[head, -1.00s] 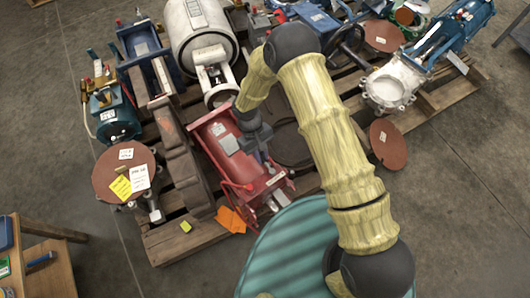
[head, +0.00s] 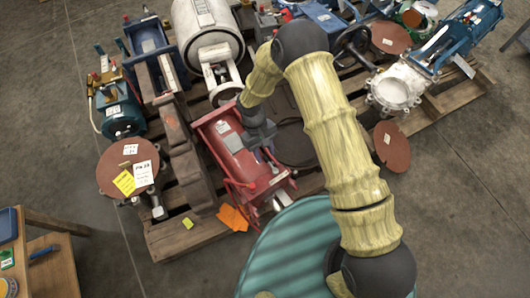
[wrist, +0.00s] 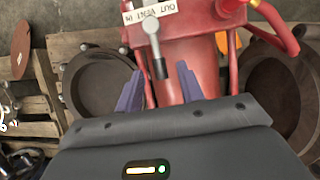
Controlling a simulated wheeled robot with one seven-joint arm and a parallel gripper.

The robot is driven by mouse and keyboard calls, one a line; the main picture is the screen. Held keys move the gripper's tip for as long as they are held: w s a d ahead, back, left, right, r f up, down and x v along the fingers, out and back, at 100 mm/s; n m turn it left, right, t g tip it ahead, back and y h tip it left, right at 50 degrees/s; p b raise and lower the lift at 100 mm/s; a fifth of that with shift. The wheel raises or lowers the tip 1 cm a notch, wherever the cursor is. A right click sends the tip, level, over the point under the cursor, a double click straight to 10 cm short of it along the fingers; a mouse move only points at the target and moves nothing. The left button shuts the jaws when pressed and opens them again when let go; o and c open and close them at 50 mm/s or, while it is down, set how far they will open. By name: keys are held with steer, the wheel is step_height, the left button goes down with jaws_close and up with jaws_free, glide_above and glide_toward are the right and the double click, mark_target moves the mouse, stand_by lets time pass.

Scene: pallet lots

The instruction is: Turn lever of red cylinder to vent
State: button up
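The red cylinder (head: 228,150) lies on the wooden pallet in the middle of the head view. Its red body (wrist: 190,50) also fills the upper middle of the wrist view. A lever (wrist: 154,45) with a round grey hub and dark tip shows there, pointing down in the picture. A white label (wrist: 150,11) beside the hub reads OUT, VENT, IN. My gripper (wrist: 160,85) is open, with a bluish finger on each side of the lever's tip; contact cannot be told. In the head view my gripper (head: 267,153) is over the cylinder's near part, hiding some of it.
Dark round rings flank the red cylinder in the wrist view. A red hose (wrist: 275,22) curves at upper right. A wooden table (head: 40,255) is at lower left.

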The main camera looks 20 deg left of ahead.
steer(key=p+v, duration=0.3)
steer(key=v, duration=1.3)
steer(key=shift+r+p, duration=0.2)
steer(key=shift+p, duration=0.15)
steer(key=w+d+r+m+t+y, duration=0.1)
steer(key=w+d+r+m, duration=0.15)
steer(key=d+r, duration=0.5)
steer(key=w+d+r+m+t+y, duration=0.1)
steer(key=w+d+r+m+y, duration=0.3)
steer(key=d, duration=0.7)
steer(key=s+d+r+m+t, duration=0.1)
steer(key=s+d+r, duration=0.15)
steer(key=d, duration=0.25)
steer(key=s+d+r+m+t+h, duration=0.1)
steer(key=s+d+r+m, duration=0.1)
steer(key=s+d, duration=0.3)
steer(key=s+d+r+m+t, duration=0.1)
steer(key=s+d+r, duration=0.15)
steer(key=d, duration=0.35)
step_height(320, 180, up, 30)
steer(key=p, duration=3)
steer(key=shift+d+r, duration=0.25)
steer(key=shift+d, duration=0.1)
